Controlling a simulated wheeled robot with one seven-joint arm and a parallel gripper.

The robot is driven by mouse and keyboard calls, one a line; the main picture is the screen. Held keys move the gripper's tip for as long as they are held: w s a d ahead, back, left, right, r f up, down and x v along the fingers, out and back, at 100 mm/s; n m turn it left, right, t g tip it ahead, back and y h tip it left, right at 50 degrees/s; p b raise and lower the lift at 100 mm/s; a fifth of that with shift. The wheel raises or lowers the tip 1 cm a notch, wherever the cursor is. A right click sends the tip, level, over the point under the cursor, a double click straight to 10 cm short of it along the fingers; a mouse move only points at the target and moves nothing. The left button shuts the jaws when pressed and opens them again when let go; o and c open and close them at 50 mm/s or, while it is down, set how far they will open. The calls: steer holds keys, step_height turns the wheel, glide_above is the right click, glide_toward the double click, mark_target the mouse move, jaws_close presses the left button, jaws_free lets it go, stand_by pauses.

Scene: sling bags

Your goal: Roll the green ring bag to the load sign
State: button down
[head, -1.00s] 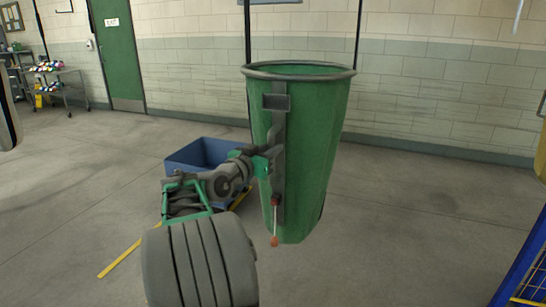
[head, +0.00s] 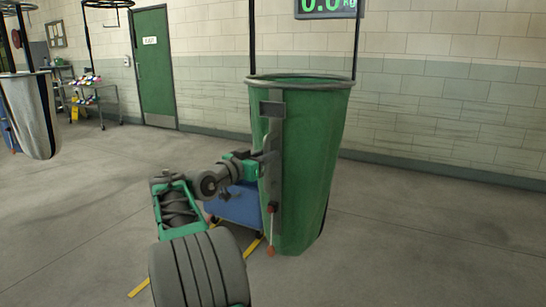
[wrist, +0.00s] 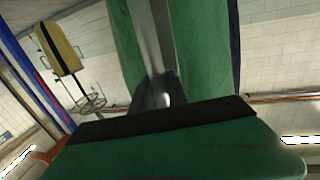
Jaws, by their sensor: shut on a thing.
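The green ring bag (head: 311,160) hangs upright from two dark straps in the head view, with a grey ring around its open top. A grey vertical strip with a plate near the top runs down its left side, and a red-tipped cord hangs at the lower end. My gripper (head: 264,163) is at this strip, at about mid-height, and is shut on it. In the wrist view the grey strip (wrist: 152,45) runs down to the jaws in front of the green cloth. The fingertips are partly hidden. No load sign with readable lettering is in view.
A blue bin (head: 234,205) stands on the floor behind my arm. A display reading 0.0 kg (head: 328,7) hangs above the bag. A pale bag (head: 32,112) hangs at the far left, near a cart (head: 93,98) and a green door (head: 154,66). Floor at right is clear.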

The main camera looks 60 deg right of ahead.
steer(key=shift+w, duration=0.25)
steer(key=c, duration=1.3)
jaws_free()
steer(key=a, duration=0.8)
steer(key=shift+w, duration=0.4)
steer(key=shift+d, duration=0.1)
